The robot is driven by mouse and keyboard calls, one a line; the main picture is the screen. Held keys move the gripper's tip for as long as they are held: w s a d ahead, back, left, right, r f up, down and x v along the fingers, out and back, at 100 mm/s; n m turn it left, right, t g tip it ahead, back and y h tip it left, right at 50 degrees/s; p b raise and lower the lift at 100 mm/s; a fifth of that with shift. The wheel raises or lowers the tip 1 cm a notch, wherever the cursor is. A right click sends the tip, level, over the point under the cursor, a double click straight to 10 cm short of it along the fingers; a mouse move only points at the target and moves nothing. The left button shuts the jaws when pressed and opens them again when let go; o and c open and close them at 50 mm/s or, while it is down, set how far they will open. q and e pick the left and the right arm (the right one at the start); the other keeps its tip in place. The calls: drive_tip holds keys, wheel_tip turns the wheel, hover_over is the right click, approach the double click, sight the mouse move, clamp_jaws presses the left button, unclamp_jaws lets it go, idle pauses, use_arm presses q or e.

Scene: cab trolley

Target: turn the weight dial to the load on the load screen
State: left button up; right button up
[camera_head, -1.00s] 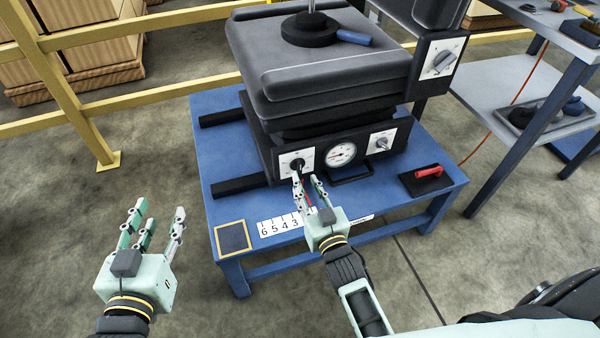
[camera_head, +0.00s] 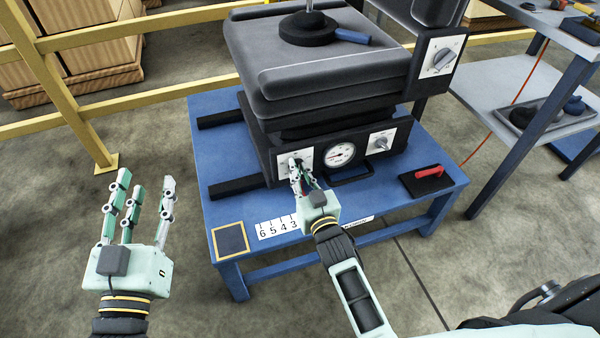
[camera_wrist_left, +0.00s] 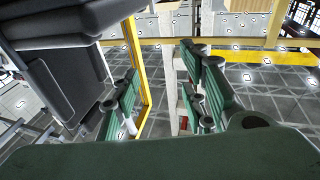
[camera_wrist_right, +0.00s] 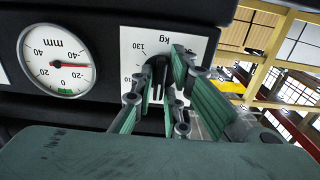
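The weight dial is a black knob on a white plate (camera_head: 308,155) at the left of the seat base front. In the right wrist view its plate (camera_wrist_right: 205,43) reads "kg" and "130", with other marks partly covered. My right gripper (camera_head: 299,173) is at this dial, its fingers drawn close together around the black knob (camera_wrist_right: 156,78); they hide most of the knob and its pointer. My left gripper (camera_head: 137,205) is open and empty, left of the blue table. I cannot make out a load screen with a legible reading in any view.
A round mm gauge (camera_head: 340,154) and a second knob (camera_head: 382,143) sit right of the dial. A yellow railing (camera_head: 150,103) runs behind.

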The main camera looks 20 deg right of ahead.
clamp_jaws()
